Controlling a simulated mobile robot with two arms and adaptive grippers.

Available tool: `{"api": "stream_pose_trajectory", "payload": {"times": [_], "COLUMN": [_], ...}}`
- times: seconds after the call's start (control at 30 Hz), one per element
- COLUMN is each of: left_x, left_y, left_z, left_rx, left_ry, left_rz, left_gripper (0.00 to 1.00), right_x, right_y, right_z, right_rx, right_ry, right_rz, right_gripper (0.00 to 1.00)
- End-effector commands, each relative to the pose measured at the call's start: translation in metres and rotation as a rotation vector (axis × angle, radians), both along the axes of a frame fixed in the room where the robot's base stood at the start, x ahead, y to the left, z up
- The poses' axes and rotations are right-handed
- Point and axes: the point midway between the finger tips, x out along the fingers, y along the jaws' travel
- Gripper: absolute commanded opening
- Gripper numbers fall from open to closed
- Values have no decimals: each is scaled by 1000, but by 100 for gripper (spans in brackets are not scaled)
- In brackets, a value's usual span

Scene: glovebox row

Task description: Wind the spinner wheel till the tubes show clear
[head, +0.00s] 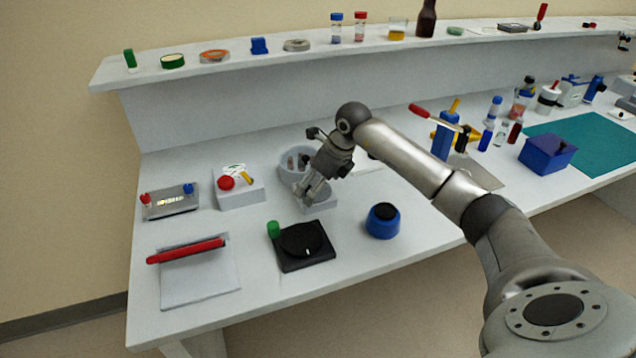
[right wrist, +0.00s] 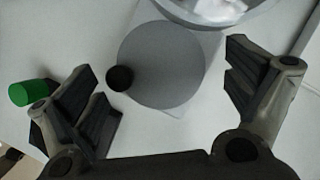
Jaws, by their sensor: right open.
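The spinner's grey wheel (right wrist: 165,65) lies flat on a pale base in the right wrist view. A black knob (right wrist: 119,79) stands near the wheel's left rim. Behind the wheel is the round bowl (head: 285,168), which also shows at the top of the right wrist view (right wrist: 215,8). The tubes (head: 298,160) stand in it; whether they are clear or cloudy is too small to tell. My right gripper (head: 307,194) is open above the wheel, with wheel and knob between its spread fingers in the wrist view, not gripping. It hides most of the wheel in the head view.
A black pad with a round dial (head: 301,241) and green knob (head: 273,229) is nearby in front. A blue round pot (head: 383,220) stands to the right, and a white box with a red button (head: 240,188) to the left. Bare table lies between them.

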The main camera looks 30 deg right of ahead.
Motion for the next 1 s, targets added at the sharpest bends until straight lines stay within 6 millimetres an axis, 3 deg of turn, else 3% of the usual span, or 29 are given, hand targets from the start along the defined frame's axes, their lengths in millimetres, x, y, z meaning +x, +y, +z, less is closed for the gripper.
{"api": "stream_pose_trajectory", "payload": {"times": [0.2, 0.6, 1.0], "left_x": [0, 0, 0], "left_y": [0, 0, 1], "left_z": [0, 0, 0], "left_rx": [0, 0, 1], "left_ry": [1, 1, 1], "left_rz": [0, 0, -1], "left_gripper": [0, 0, 0], "right_x": [0, 0, -1], "right_y": [0, 0, 1], "right_z": [0, 0, 0], "right_rx": [0, 0, 0], "right_ry": [0, 0, 1], "right_rz": [0, -1, -90], "right_gripper": [98, 49, 49]}}
